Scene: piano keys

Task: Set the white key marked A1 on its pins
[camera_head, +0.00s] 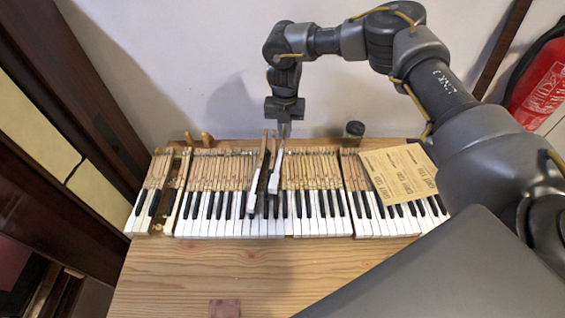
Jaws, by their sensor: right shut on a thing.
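My right gripper (284,128) points down over the middle of the keyboard and is shut on a key. The held white key (275,181) hangs tilted, with its white front end low, above the row of keys. Its marking is too small to read. Close beside it on the left stands another raised, tilted wooden piece (262,165); I cannot tell if it is a separate key or touches the held one. The keyboard (330,225) lies on a wooden bench. Its pins under the held key are hidden. My left gripper is not in view.
A dark gap (166,205) shows near the keyboard's left end. Tan printed sheets (400,172) lie over the right keys. A small dark jar (354,130) stands behind. A reddish block (224,308) lies at the front. The bench front (190,275) is mostly clear.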

